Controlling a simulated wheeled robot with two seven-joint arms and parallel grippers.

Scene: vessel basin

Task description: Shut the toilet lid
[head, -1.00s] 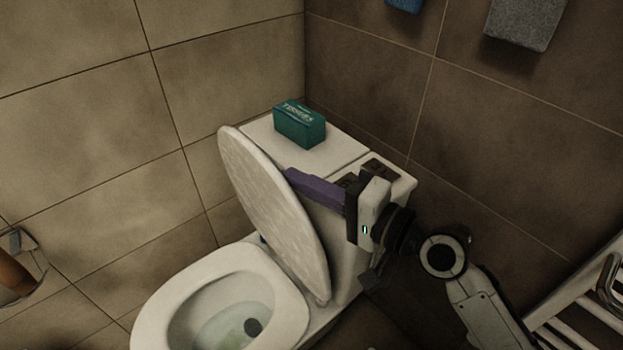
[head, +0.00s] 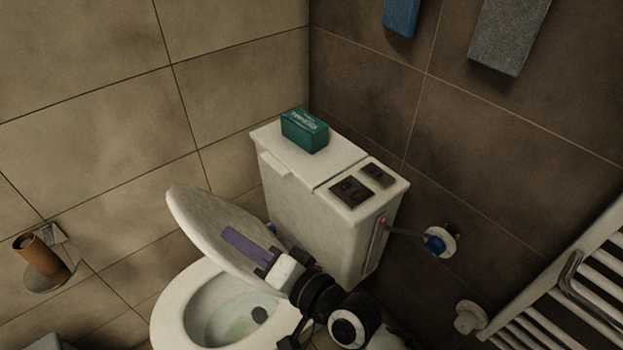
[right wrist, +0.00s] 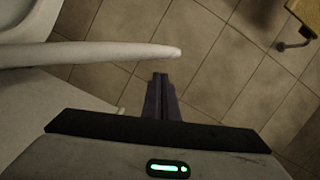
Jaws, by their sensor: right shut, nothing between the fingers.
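The toilet lid (head: 200,218) is tilted forward over the rear of the open bowl (head: 185,318), partly lowered and not resting on it. My right gripper (head: 232,240) is shut and empty, its purple fingers lying against the back face of the lid. In the right wrist view the shut fingers (right wrist: 160,88) point away, close beside the edge of the lid (right wrist: 90,54). The toilet's tank (head: 315,210) stands behind the lid. My left gripper is not in view.
A green tissue box (head: 304,131) sits on the tank near dark flush buttons (head: 350,191). A paper roll holder (head: 42,260) is on the left wall. A white towel radiator (head: 560,280) stands at the right. Blue and grey towels (head: 508,38) hang above.

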